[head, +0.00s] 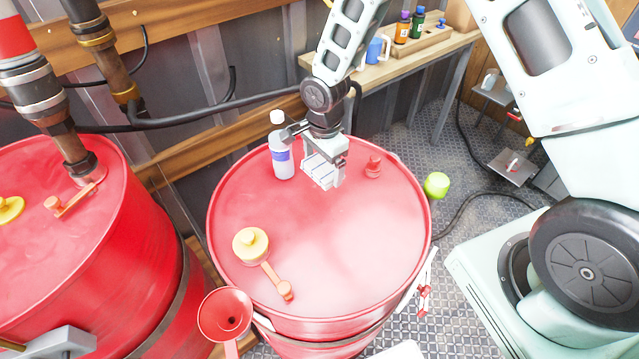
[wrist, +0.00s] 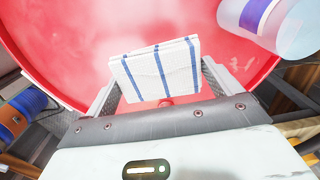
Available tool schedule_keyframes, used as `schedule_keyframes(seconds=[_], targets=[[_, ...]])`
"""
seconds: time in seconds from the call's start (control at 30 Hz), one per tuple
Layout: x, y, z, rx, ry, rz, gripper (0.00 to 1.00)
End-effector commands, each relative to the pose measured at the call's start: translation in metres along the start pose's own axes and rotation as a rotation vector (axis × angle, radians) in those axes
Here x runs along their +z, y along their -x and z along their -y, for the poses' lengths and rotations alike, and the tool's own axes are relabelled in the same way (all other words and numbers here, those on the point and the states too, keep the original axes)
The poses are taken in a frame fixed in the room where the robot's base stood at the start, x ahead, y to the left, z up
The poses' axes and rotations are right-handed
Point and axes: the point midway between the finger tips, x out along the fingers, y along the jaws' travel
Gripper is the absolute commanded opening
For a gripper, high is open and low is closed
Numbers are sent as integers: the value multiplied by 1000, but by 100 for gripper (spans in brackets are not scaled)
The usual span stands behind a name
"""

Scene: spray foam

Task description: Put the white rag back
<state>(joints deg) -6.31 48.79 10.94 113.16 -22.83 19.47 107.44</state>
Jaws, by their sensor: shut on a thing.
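The white rag (wrist: 160,72) is a folded cloth with blue stripes, held between my gripper's fingers in the wrist view. My gripper (head: 322,176) is shut on the rag above the far part of the red drum's top (head: 330,240). The rag (head: 320,172) also shows in the head view as a small whitish block under the gripper. Whether it touches the drum top cannot be told.
A white bottle (head: 282,155) with a purple label stands close left of my gripper. A red cap (head: 373,167) is to the right. A yellow cap (head: 250,245) and a red funnel (head: 225,315) are nearer. The drum's front right top is clear. A wooden shelf (head: 400,50) holds small bottles.

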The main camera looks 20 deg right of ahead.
Motion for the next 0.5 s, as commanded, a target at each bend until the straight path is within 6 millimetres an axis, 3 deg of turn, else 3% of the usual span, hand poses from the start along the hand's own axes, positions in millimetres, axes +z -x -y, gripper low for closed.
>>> schedule_keyframes(seconds=[0.3, 0.5], targets=[[-1, -45, -4, 12, 10, -7, 72], [-1, -60, -3, 11, 8, -7, 72]])
